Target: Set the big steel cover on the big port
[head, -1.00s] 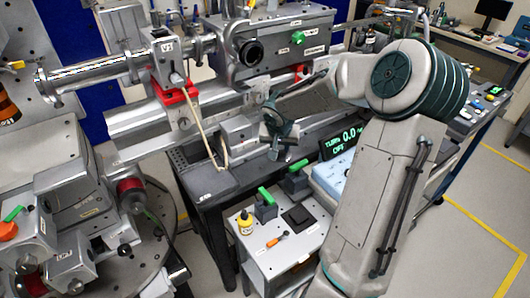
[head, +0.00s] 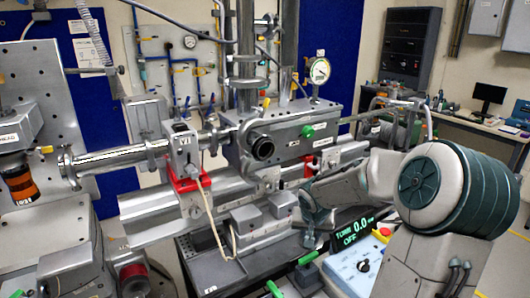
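A steel chamber box (head: 310,125) sits on the beamline, at the middle of the head view. A dark round port (head: 262,149) opens on its near left face, and nothing covers it. I cannot tell for sure whether this is the big port. I cannot make out the big steel cover. My gripper (head: 312,238) points down, low and right of the port and apart from it, beside the grey blocks on the rail. Its fingers are small and partly hidden, so I cannot tell whether they are open or hold anything.
A steel beam pipe (head: 110,158) runs left from a valve with a red base (head: 188,182). A looped cable (head: 212,225) hangs in front of the rail. A gauge (head: 319,70) rises behind the chamber.

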